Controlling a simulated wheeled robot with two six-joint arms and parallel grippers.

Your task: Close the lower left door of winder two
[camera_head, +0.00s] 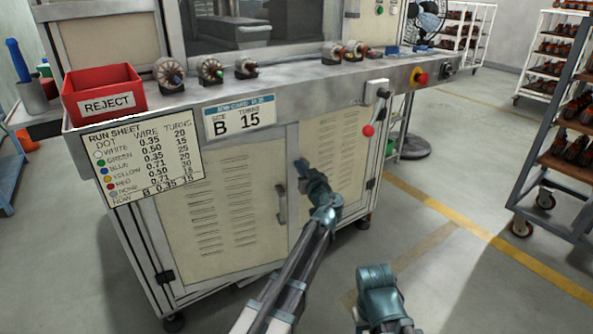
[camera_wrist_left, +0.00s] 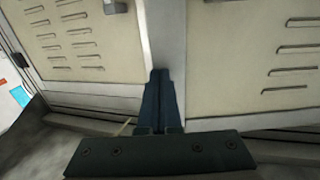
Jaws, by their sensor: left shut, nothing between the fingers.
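The lower left door (camera_head: 222,205) of the winder is a cream panel with vent slots and a grey upright handle (camera_head: 281,203) near its right edge. It looks flush or nearly flush with the frame; I cannot tell if a small gap remains. It also shows at left in the left wrist view (camera_wrist_left: 85,65). My left gripper (camera_head: 300,163) is shut and empty, its tips at the grey post (camera_wrist_left: 165,35) right of that door. Whether they touch is unclear. My right arm's end (camera_head: 380,292) is low in the head view; its fingers are not clearly seen.
The lower right door (camera_head: 340,140) is beside the post. Above, the bench ledge carries a red reject bin (camera_head: 104,98) and several armatures (camera_head: 168,73). A run sheet (camera_head: 145,160) hangs over the left door's upper corner. A rack (camera_head: 560,150) stands right; floor between is clear.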

